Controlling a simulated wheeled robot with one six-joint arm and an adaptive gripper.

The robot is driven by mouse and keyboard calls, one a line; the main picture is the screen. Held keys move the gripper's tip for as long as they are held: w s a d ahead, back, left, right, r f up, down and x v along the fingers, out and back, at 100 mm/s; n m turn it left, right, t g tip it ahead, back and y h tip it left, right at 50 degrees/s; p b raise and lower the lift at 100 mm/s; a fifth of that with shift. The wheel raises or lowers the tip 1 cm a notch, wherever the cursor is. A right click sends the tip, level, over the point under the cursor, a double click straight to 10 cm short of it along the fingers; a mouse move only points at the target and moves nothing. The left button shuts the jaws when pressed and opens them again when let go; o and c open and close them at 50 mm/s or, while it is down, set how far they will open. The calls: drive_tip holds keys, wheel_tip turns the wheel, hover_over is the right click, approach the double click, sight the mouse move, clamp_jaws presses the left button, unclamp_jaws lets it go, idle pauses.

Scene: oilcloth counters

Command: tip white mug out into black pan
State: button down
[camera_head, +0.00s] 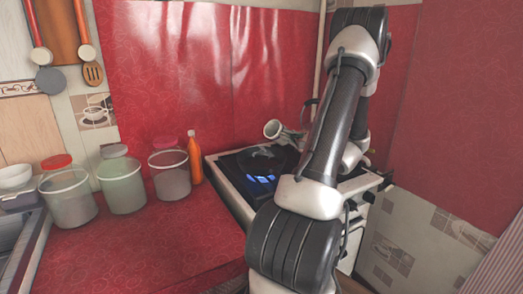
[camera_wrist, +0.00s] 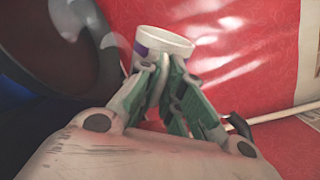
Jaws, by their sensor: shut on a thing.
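The white mug (camera_head: 272,129) is held in the air above the back of the stove. It looks tilted, with its round end towards the left. In the wrist view the mug (camera_wrist: 163,43) shows a purple patch on its side, and my gripper (camera_wrist: 162,78) is shut on its near side. In the head view my gripper (camera_head: 292,135) is partly hidden by my arm. The black pan (camera_head: 258,160) sits on the stove, below and left of the mug. Part of the dark pan (camera_wrist: 75,45) fills the left of the wrist view. I cannot see what is in the mug.
Blue flame glows on the stove (camera_head: 228,187) in front of the pan. An orange bottle (camera_head: 194,160) and several lidded containers (camera_head: 171,178) stand on the red counter (camera_head: 165,235) to the left. The red wall (camera_head: 200,80) is close behind. The counter's front is clear.

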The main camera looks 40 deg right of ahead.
drive_tip(key=shift+d+r+m, duration=0.1)
drive_tip(key=shift+r+m, duration=0.2)
drive_tip(key=shift+m, duration=0.4)
drive_tip(key=shift+d+f+m, duration=0.15)
drive_tip(key=shift+f+m, duration=0.15)
drive_tip(key=shift+m, duration=0.3)
drive_tip(key=shift+s+d+r+m, duration=0.1)
drive_tip(key=shift+d+m, duration=0.8)
drive_tip(key=shift+m, duration=0.45)
drive_tip(key=shift+d+r+m, duration=0.1)
drive_tip(key=shift+d+m, duration=0.85)
drive_tip(key=shift+m, duration=0.35)
drive_tip(key=shift+s+d+r+m, duration=0.1)
drive_tip(key=shift+d+m, duration=0.8)
drive_tip(key=shift+m, duration=0.45)
drive_tip(key=shift+w+a, duration=0.1)
drive_tip(key=shift+w, duration=0.05)
